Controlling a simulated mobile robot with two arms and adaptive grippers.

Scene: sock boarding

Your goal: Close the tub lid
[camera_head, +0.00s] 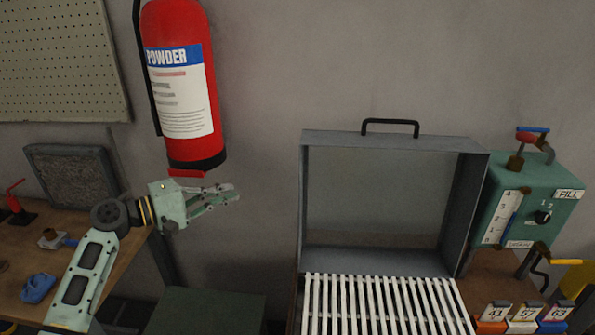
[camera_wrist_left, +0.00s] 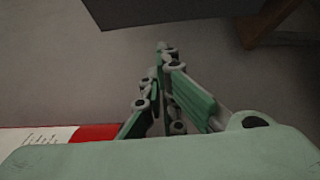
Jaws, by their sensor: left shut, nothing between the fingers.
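The grey tub lid (camera_head: 395,141) stands raised and open at the back of the tub, with a black handle (camera_head: 390,123) on its top edge. White slats (camera_head: 385,303) lie across the tub below it. My left gripper (camera_head: 236,192) is shut and empty, in the air to the left of the lid and clear of it. The left wrist view shows its fingers (camera_wrist_left: 165,48) close together. My right gripper is not in view.
A red fire extinguisher (camera_head: 182,80) hangs on the wall just above my left gripper. A green tank (camera_head: 527,205) with a valve and dial stands right of the tub. Numbered blocks (camera_head: 524,314) sit at front right. A wooden bench (camera_head: 100,275) is at left.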

